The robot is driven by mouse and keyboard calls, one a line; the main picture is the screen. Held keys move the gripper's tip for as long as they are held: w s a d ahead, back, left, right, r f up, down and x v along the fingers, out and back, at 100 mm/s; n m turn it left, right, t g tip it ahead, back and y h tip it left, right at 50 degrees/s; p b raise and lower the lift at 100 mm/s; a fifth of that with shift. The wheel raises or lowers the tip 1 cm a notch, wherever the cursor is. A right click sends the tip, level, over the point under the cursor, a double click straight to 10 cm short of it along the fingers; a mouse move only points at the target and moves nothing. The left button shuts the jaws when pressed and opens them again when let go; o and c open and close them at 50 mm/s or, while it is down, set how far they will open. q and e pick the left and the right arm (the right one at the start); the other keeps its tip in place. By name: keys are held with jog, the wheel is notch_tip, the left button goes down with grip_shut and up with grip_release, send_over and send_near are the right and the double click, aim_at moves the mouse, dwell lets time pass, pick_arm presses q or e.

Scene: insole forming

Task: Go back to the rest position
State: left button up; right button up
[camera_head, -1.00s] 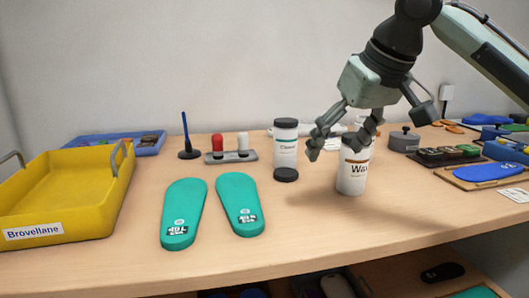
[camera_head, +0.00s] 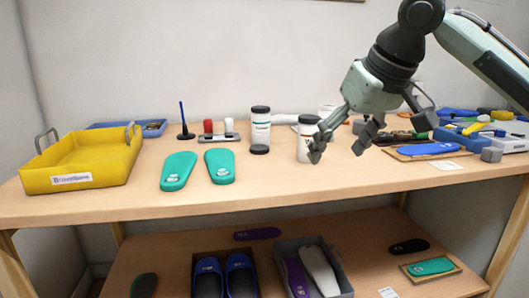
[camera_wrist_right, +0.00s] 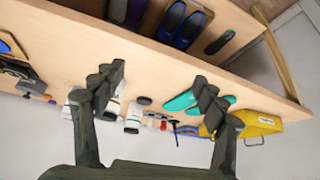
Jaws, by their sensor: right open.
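My right gripper (camera_head: 338,148) is open and empty in the head view, its fingers apart in front of the bench. It shows in the right wrist view too (camera_wrist_right: 158,90), with nothing between its fingers. Behind it in the head view stands a white jar with a dark lid (camera_head: 304,145), partly covered by a finger; I cannot tell the depth gap between them. A white bottle with a dark cap (camera_head: 260,128) stands to its left. Two teal insoles (camera_head: 179,170) lie flat on the bench. My left gripper is not in view.
A yellow bin (camera_head: 108,172) stands on the bench's left end. Blue insoles, boards and tools (camera_head: 428,149) crowd the right end. The lower shelf (camera_head: 190,240) holds sandals and insoles. The bench's front strip (camera_head: 270,195) is clear.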

notch_tip(320, 180, down, 33)
jog(key=a+m+y, duration=0.1)
jog(key=a, duration=0.2)
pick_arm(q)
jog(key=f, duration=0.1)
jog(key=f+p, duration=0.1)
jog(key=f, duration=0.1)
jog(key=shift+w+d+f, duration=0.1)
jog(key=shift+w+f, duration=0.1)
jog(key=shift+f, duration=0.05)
pick_arm(e)
jog(key=s+d+f+m+g+h, duration=0.1)
jog(key=s+d+f+h, duration=0.1)
jog(key=s+d+f, duration=0.6)
jog(key=s+d+f+m+g+h, duration=0.1)
jog(key=s+d+f+h, duration=0.2)
jog(key=s+d+f, duration=0.6)
jog(key=s+f, duration=0.6)
jog(key=s, duration=0.1)
jog(key=shift+g, duration=0.3)
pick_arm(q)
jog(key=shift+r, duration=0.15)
